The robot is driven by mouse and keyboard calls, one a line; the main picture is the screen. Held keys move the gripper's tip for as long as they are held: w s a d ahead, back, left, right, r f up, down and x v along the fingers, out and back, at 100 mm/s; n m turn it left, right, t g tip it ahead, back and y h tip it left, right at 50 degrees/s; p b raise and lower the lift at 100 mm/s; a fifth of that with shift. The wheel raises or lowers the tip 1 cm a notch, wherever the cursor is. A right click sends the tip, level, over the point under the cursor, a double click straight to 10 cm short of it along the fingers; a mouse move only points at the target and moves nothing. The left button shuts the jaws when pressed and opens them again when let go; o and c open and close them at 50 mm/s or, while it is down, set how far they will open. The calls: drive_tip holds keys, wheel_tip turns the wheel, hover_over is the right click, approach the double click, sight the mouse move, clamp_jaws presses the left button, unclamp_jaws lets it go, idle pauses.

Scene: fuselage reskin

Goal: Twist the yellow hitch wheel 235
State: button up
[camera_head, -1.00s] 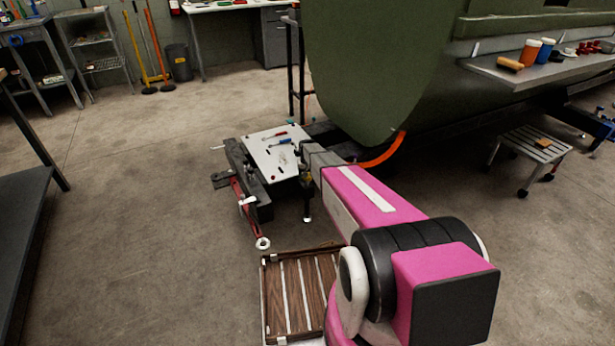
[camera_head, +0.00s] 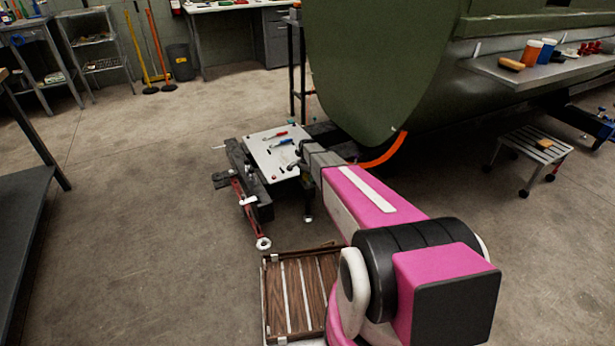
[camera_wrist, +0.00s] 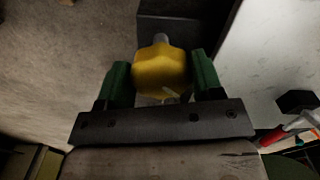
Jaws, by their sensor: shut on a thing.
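The yellow hitch wheel (camera_wrist: 160,72) is a chunky yellow knob on a grey shaft, seen in the wrist view. My gripper (camera_wrist: 161,78) has its two green fingers on either side of the wheel and is shut on it. In the head view my pink and black arm reaches toward the dark hitch frame (camera_head: 262,208). There the wheel and my gripper's fingertips are hidden behind my arm.
A white panel (camera_head: 262,150) with hand tools lies on the hitch frame and also borders the wrist view at right. A green fuselage (camera_head: 385,70) looms behind. A wooden slatted tray (camera_head: 293,295) lies beside my arm. Open floor lies to the left.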

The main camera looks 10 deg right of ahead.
drive_tip(key=shift+m, duration=1.2)
drive_tip(key=shift+w, duration=0.1)
drive_tip(key=o, duration=0.9)
drive_tip(key=shift+r, duration=0.15)
wheel_tip(320, 180, up, 11)
drive_tip(key=shift+f, duration=0.2)
